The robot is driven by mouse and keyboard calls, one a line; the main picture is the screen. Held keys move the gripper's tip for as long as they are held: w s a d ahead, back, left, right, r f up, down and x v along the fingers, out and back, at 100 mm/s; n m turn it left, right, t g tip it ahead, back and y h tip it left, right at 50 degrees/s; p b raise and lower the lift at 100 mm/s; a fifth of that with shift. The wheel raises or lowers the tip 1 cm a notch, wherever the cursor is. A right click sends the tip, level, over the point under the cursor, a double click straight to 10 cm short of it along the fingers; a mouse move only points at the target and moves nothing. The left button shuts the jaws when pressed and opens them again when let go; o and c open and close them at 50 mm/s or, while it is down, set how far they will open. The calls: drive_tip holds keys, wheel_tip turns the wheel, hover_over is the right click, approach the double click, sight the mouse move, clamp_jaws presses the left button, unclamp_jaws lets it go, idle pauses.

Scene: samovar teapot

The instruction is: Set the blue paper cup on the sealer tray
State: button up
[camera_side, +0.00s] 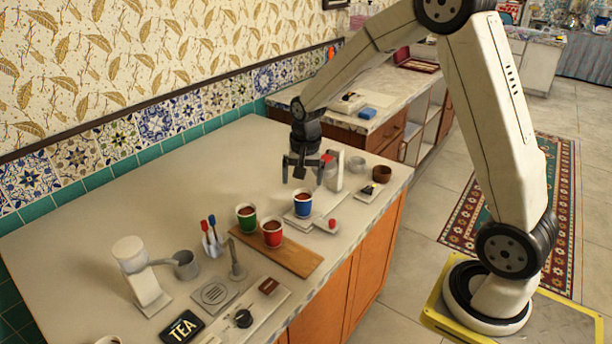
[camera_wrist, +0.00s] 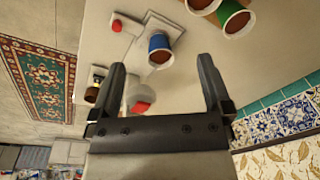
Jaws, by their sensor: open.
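The blue paper cup (camera_side: 303,206) stands upright on a flat white tray (camera_side: 291,221), which I take for the sealer tray. Brown contents show inside the cup's pale rim. In the wrist view, the cup (camera_wrist: 158,43) is on the tray (camera_wrist: 134,24), just beyond my fingertips. My gripper (camera_side: 302,172) is open and empty, pointing down above and slightly behind the cup, apart from it. Its two spread fingers also show in the wrist view (camera_wrist: 162,66).
Green (camera_side: 246,218) and red (camera_side: 272,233) cups stand on or beside a wooden board (camera_side: 297,258). A white upright device (camera_side: 335,172) with a red part stands close to my gripper. A small red button (camera_side: 332,224) is beside the tray. The counter's left-back area is clear.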

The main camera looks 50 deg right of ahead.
drive_tip(key=s+a+n, duration=0.4)
drive_tip(key=s+n, duration=0.1)
drive_tip(key=s, duration=0.2)
drive_tip(key=s+a+n+t, duration=0.1)
drive_tip(key=s+a+n, duration=0.3)
drive_tip(key=s, duration=0.4)
drive_tip(key=shift+s+a+n, duration=0.15)
drive_tip(key=shift+a+n, duration=0.15)
drive_tip(key=shift+n, duration=0.4)
drive_tip(key=shift+f, duration=0.1)
